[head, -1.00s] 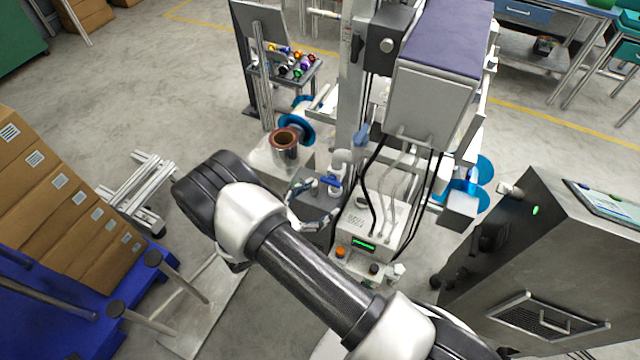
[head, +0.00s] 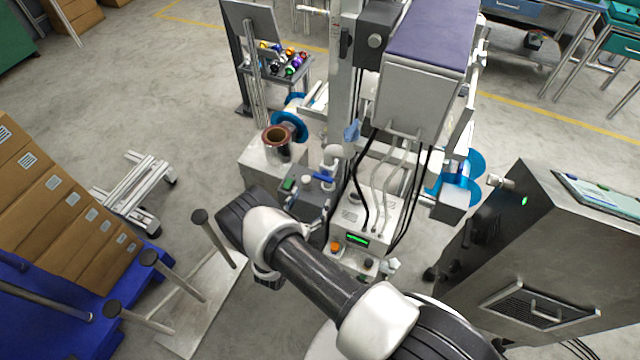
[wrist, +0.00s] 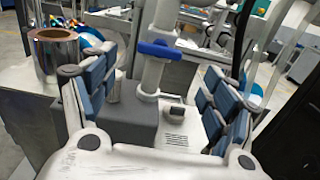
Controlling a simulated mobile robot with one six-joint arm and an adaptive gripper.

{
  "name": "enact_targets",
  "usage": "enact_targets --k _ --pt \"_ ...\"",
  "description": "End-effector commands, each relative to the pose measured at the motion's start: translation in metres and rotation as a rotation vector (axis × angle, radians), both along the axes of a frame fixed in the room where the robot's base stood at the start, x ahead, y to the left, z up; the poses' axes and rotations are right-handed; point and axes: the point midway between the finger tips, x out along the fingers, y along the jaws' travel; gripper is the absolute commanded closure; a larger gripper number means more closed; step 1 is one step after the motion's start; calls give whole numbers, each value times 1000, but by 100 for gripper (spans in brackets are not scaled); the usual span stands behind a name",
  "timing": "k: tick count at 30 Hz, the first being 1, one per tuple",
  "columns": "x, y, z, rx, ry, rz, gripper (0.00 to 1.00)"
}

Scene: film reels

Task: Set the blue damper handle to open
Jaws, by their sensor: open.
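The blue damper handle (wrist: 160,50) is a short blue bar on an upright white pipe (wrist: 152,75). In the wrist view it lies roughly crosswise to the pipe, ahead of my gripper and near the middle. In the head view the handle (head: 323,183) shows small, just beyond my arm. My gripper (wrist: 158,82) is open and empty, with blue-padded fingers to the left and right of the pipe in the picture. The handle appears beyond the fingertips, with no visible contact. In the head view my arm mostly hides the gripper.
A grey box with a copper-coloured roll (head: 277,140) stands left of the pipe. A control box (head: 368,215) with cables and a green display is to its right. A steel cabinet (head: 545,250) stands at right. Cartons on a blue pallet (head: 130,290) are at left.

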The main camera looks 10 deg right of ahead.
Motion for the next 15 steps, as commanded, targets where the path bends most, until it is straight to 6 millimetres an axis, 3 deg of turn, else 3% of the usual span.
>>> enact_targets --k 9,15 --pt "48 -36 -1 1 -2 -3 22" --pt "60 -44 0 0 0 -1 22"
